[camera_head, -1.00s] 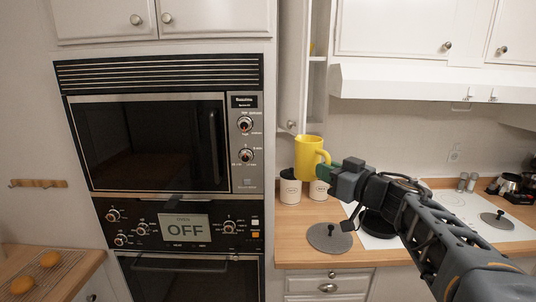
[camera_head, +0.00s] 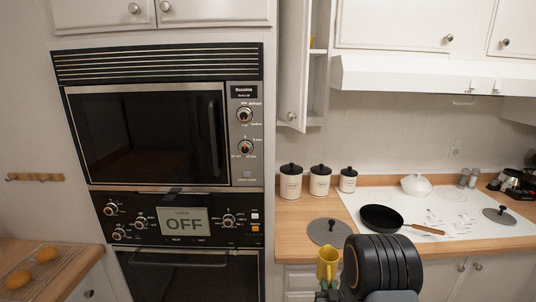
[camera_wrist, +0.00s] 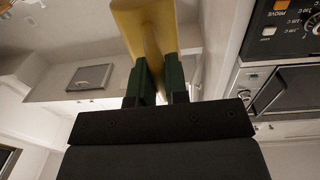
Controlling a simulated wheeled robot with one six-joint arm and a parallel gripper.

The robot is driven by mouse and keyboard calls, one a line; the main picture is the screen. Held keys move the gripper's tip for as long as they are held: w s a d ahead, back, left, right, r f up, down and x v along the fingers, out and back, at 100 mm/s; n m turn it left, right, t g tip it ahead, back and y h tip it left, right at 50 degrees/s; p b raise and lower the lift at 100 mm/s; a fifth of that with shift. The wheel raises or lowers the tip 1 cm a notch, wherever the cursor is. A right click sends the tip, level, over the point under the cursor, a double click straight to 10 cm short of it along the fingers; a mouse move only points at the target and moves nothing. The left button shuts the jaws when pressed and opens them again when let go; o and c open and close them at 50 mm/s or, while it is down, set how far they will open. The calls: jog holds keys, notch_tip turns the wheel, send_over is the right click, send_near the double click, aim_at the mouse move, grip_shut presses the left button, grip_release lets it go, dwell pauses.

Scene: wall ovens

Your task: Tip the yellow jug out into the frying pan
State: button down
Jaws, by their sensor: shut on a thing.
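The yellow jug (camera_head: 327,262) is at the lower middle of the head view, in front of the counter's edge and below the counter top. My gripper (camera_head: 328,287) is shut on it; in the wrist view the green fingers (camera_wrist: 160,80) close on the jug's yellow handle (camera_wrist: 152,45). The jug looks roughly upright in the head view; its contents cannot be made out. The black frying pan (camera_head: 381,218) sits on the white cooktop, its brown handle pointing right. The pan is beyond and to the right of the jug, well apart from it.
A round grey lid (camera_head: 327,232) lies on the counter left of the pan. Several white canisters (camera_head: 320,182) with black lids stand behind it. A white pot (camera_head: 416,184) stands behind the pan, and another lid (camera_head: 499,215) lies at right. The wall oven (camera_head: 150,140) rises at left.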

notch_tip(320, 180, down, 7)
jog(key=s+a+y, duration=0.1)
jog(key=s+a, duration=0.1)
jog(key=shift+s+n+b, duration=0.15)
jog(key=shift+n+b, duration=0.15)
jog(key=shift+a, duration=0.25)
